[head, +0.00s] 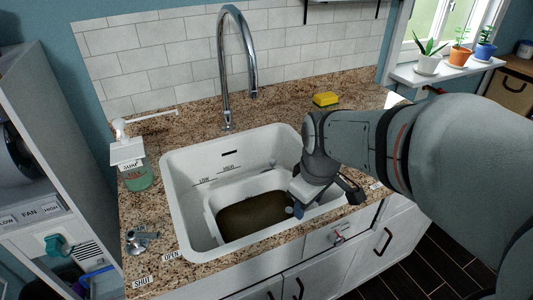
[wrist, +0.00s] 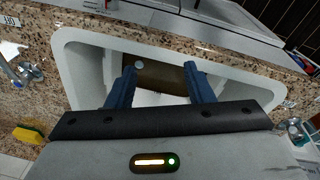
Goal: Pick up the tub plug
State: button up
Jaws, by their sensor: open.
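My gripper (head: 297,208) reaches down into the white sink (head: 178,190), over the right part of the inner tub. In the wrist view my gripper (wrist: 158,70) has its two blue fingers wide apart, with nothing held between them. A small pale round knob (wrist: 139,65), which looks like the top of the tub plug, shows against brown water beside the left fingertip. I cannot tell whether the finger touches it. The white inner tub (head: 212,220) holds murky brown water (head: 250,215). The rest of the plug is hidden.
A tall chrome faucet (head: 224,75) rises behind the sink. A green soap dispenser (head: 138,175) stands left, a yellow sponge (head: 326,100) behind right. A chrome lever (head: 140,240) sits at the counter's front left. The sink walls surround my gripper closely.

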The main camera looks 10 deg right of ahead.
jog(key=w+f+n+g, duration=0.1)
jog(key=w+f+n, duration=0.4)
jog(key=w+n, duration=0.25)
jog(key=n+g+b, duration=0.1)
jog(key=n, duration=1)
send_over(289, 209)
notch_tip(289, 209, down, 8)
jog(key=shift+s+d+f, duration=0.1)
jog(key=shift+f, duration=0.45)
notch_tip(289, 209, down, 7)
jog(key=shift+f, duration=0.15)
grip_shut()
